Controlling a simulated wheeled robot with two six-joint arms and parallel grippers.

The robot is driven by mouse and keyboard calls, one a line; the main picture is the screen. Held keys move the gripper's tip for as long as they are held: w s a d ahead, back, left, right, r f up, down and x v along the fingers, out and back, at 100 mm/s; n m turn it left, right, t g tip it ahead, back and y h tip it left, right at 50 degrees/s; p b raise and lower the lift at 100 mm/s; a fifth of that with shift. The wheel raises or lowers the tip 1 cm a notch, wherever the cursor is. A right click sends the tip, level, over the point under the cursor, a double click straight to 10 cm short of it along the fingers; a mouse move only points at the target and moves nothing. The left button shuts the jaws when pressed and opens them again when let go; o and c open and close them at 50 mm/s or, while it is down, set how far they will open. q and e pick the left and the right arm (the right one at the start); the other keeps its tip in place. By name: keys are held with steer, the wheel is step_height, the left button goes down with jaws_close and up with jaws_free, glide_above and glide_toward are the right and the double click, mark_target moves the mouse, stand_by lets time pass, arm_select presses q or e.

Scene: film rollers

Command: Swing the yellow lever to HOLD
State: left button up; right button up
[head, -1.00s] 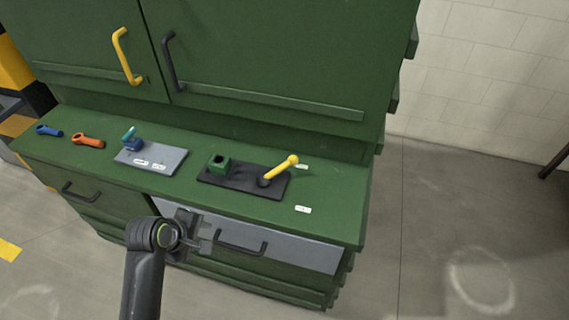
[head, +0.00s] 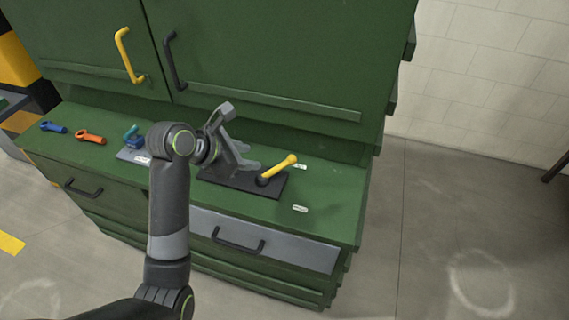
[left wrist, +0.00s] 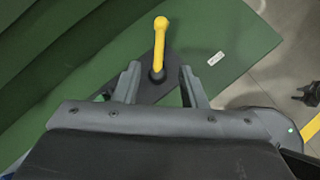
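The yellow lever (head: 278,169) stands tilted on a black base plate (head: 236,184) on the green bench, its knob leaning to the upper right in the head view. My left gripper (head: 252,164) is to the left of the lever, open and apart from it. In the left wrist view the lever (left wrist: 159,45) shows ahead, between the lines of the two open fingers (left wrist: 158,82). Small white labels lie near the lever, one in front (head: 300,209) and one behind it (head: 301,167); their text is too small to read. My right gripper is not in view.
A blue tool (head: 53,127) and an orange tool (head: 90,137) lie at the bench's left. A grey plate (head: 128,155) with a teal-handled part is partly hidden by my arm. The cabinet doors (head: 270,50) rise behind.

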mark_target(283, 163)
arm_select(q)
steer(key=b+x, duration=0.1)
steer(key=x, duration=1.5)
steer(key=shift+w+f, duration=0.1)
steer(key=shift+f, duration=0.1)
steer(key=shift+c, duration=0.5)
jaws_close()
steer(key=shift+r, duration=0.1)
